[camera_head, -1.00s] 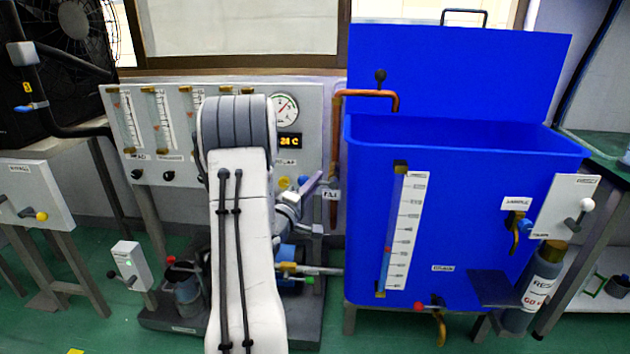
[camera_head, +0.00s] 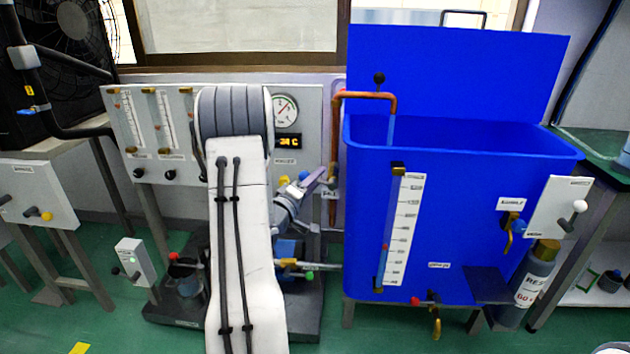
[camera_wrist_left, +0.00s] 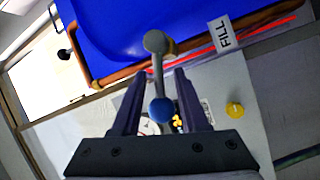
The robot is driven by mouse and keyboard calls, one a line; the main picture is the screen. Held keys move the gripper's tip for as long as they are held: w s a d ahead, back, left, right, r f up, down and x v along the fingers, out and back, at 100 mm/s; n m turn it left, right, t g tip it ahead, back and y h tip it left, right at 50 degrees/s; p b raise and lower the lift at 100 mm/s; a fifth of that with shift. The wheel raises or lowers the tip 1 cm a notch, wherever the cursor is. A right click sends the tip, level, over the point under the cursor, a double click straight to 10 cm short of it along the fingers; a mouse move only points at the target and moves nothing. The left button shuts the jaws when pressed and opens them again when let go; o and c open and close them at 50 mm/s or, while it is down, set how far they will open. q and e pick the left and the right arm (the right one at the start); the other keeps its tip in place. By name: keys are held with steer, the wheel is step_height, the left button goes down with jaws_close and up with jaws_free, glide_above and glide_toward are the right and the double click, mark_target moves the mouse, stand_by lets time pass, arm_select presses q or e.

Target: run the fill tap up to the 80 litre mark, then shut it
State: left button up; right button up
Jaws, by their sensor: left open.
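The blue tank (camera_head: 470,215) has a copper fill pipe (camera_head: 365,96) bent over its rim, with a pale stream falling from the spout. A white scale strip (camera_head: 404,230) and sight tube (camera_head: 388,235) are on its front; a red marker sits in the tube's lower half, figures too small to read. In the left wrist view, the fill tap lever (camera_wrist_left: 158,75) ends in a blue knob (camera_wrist_left: 161,110), beside the FILL label (camera_wrist_left: 225,33). My left gripper (camera_head: 328,178) is open, its fingers (camera_wrist_left: 160,90) either side of the lever.
A gauge panel (camera_head: 310,110) with flow tubes stands behind my left arm. A yellow knob (camera_wrist_left: 235,110) is close to the gripper. The tank carries a sample tap (camera_head: 510,238) and a red-handled drain tap (camera_head: 434,304). A gas bottle (camera_head: 530,285) stands at right.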

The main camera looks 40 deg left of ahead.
arm_select(q)
steer(key=p+v, duration=0.1)
steer(key=v, duration=0.9)
steer(key=shift+s, duration=0.25)
stand_by(0.5)
